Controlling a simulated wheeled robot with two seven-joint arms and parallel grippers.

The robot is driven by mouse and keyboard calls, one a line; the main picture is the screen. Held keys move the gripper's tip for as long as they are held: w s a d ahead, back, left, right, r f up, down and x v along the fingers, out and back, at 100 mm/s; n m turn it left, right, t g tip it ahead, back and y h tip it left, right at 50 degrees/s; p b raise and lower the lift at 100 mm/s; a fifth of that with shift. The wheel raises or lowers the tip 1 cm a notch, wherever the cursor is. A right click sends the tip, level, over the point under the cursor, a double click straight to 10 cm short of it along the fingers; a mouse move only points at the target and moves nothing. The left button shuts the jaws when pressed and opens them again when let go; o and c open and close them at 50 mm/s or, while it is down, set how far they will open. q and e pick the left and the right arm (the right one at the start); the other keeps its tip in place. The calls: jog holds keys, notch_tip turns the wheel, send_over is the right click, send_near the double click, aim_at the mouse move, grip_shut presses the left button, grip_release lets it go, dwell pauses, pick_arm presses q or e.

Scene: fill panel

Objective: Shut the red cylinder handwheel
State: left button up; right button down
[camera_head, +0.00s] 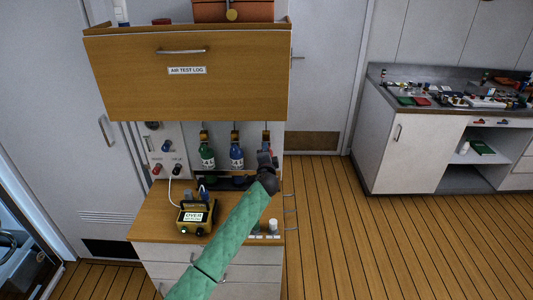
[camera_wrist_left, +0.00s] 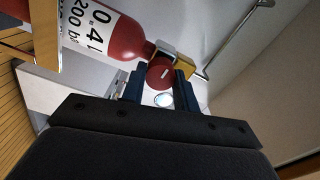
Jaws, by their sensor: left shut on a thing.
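In the head view my left gripper (camera_head: 268,164) is at the right end of the cylinder row and hides most of the red cylinder. My right gripper is not in view.
A green cylinder (camera_head: 207,156) and a blue cylinder (camera_head: 237,157) hang left of my gripper. A wooden flap marked AIR TEST LOG (camera_head: 187,90) overhangs them. A yellow meter reading OVER (camera_head: 195,217) stands on the wooden counter (camera_head: 150,216). Floor at right is clear.

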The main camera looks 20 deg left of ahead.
pick_arm(q)
jog(key=shift+s+f+m+p, duration=0.15)
jog(key=shift+m+p, duration=1.45)
jog(key=shift+m, duration=2.65)
jog(key=shift+w+f+m+p, duration=0.2)
jog(key=shift+m+p, duration=1.35)
jog(key=shift+m, duration=2.7)
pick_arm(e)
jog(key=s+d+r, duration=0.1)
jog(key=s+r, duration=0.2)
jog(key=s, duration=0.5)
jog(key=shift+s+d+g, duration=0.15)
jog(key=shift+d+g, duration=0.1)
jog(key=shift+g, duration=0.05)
pick_arm(q)
jog(key=shift+f, duration=0.1)
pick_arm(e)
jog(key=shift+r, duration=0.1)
pick_arm(q)
jog(key=o, duration=0.7)
jog(key=shift+o, duration=1.4)
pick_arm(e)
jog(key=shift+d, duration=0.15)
